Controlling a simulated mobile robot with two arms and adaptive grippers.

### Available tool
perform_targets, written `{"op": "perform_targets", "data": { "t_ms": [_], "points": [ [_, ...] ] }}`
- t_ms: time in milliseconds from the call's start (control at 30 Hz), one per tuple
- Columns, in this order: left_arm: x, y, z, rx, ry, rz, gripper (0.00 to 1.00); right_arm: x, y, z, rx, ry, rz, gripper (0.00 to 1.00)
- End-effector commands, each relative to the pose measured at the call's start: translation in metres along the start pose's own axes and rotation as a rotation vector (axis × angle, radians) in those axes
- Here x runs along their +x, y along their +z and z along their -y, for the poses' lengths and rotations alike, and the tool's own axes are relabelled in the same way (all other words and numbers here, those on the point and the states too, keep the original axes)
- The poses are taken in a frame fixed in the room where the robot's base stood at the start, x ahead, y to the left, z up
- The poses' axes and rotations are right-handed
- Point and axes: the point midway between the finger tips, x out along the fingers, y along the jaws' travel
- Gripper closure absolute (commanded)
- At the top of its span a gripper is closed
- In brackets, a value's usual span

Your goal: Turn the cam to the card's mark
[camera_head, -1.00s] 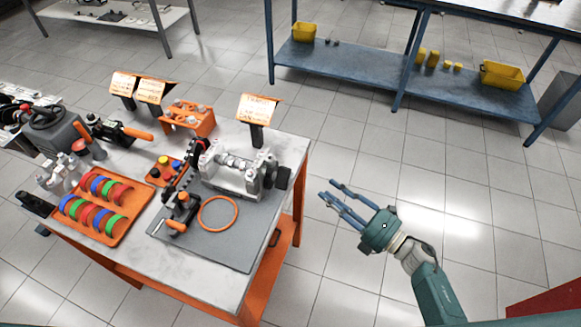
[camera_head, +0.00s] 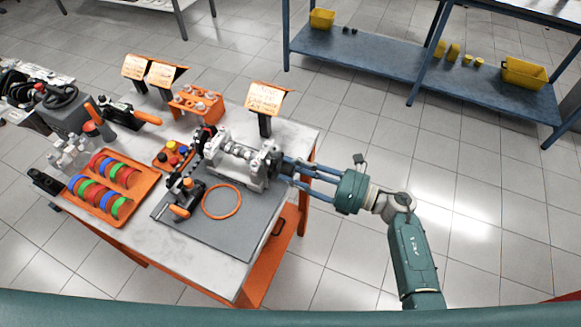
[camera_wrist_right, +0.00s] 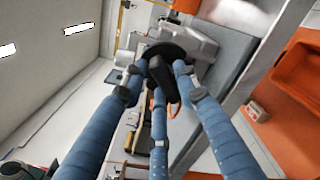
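The grey cam assembly (camera_head: 240,160) sits on the mat at the table's right side, its shaft lying across the block. A black disc (camera_wrist_right: 165,52) with a dark handle (camera_wrist_right: 163,80) is on its right end. My right gripper (camera_head: 285,168) reaches in from the right to this end. In the right wrist view its three blue fingers (camera_wrist_right: 160,78) stand around the handle, with gaps visible; contact cannot be told. The card (camera_head: 268,97) stands behind the assembly on an orange holder; its writing is too small to read. My left gripper is not in view.
The grey mat (camera_head: 225,238) holds an orange ring (camera_head: 222,201) and an orange-handled tool (camera_head: 183,197). An orange tray (camera_head: 92,206) of coloured rings lies left. An orange rack (camera_head: 196,103) stands behind. A blue shelf (camera_head: 385,72) with yellow bins is beyond open floor.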

Motion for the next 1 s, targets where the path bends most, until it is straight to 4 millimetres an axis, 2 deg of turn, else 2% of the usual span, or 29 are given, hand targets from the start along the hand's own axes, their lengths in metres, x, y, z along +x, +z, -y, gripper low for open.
{"op": "perform_targets", "data": {
  "t_ms": [133,367,400,533,567,1000],
  "points": [
    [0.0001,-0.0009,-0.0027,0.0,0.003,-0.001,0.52,0.0078,-0.0001,0.0,0.0,0.0,0.0,0.7],
    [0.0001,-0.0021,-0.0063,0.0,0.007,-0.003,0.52,0.0086,-0.0003,0.0,0.0,0.0,-0.001,0.7],
    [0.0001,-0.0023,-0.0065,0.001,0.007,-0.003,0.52,0.0085,-0.0003,0.0,0.0,0.0,-0.001,0.72],
    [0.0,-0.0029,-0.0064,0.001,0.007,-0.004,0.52,0.0084,-0.0003,0.0,0.0,0.0,-0.001,0.98],
    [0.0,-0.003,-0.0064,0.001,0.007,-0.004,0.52,0.0084,-0.0003,0.0,0.0,0.0,-0.001,1.0],
    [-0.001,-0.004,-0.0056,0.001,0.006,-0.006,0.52,0.0082,-0.0004,0.0004,0.073,-0.001,-0.003,1.0]
  ]
}}
